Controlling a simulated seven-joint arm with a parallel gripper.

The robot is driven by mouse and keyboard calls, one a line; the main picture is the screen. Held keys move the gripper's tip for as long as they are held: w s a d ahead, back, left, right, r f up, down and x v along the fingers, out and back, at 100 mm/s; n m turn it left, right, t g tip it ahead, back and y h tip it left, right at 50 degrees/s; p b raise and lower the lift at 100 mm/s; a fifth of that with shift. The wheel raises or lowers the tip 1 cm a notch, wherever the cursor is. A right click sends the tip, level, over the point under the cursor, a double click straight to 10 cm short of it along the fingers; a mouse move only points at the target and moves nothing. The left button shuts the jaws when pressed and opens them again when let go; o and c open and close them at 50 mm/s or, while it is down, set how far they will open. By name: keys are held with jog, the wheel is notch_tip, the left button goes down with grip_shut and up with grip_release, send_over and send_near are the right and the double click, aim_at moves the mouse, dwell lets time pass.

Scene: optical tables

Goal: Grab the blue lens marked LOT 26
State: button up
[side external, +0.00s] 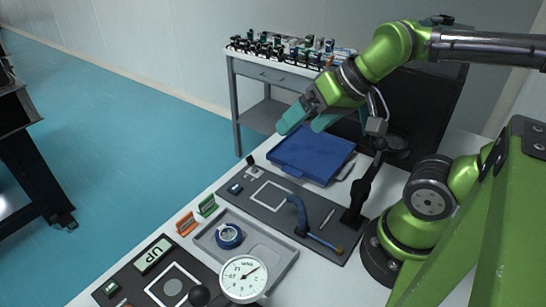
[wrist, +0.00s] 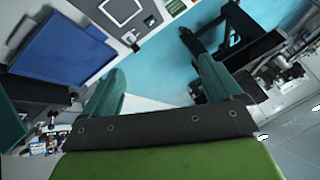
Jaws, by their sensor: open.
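My gripper (side external: 302,122) is open and empty, raised above the blue tray at the far end of the table. In the wrist view its two teal fingers stand wide apart, with nothing between the fingertips (wrist: 160,80). A round blue ring-shaped piece (side external: 229,236) lies in the grey tray, well away from my gripper toward the front of the view. I cannot read any LOT 26 marking, so I cannot tell whether this is the lens. Small dark, green and blue mounted parts (side external: 290,47) stand on the cart behind; their labels are too small to read.
The blue tray (side external: 311,153) looks empty and also shows in the wrist view (wrist: 62,47). A black stand (side external: 358,200) rises beside it. The dark mat (side external: 240,186) holds small tools. A dial gauge (side external: 244,279) stands in front of the grey tray (side external: 272,262).

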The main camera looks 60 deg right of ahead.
jog(key=m+g+h, duration=0.2)
jog(key=m+g, duration=0.5)
jog(key=m, duration=0.3)
send_over(228, 234)
notch_tip(228, 234, down, 7)
notch_tip(228, 234, down, 12)
jog(key=shift+w+r, duration=0.15)
jog(key=shift+r, duration=0.1)
jog(key=f, duration=0.5)
jog(key=shift+s+f, duration=0.2)
jog(key=shift+s, duration=0.05)
jog(key=shift+r, duration=0.1)
jog(key=c, duration=1.2)
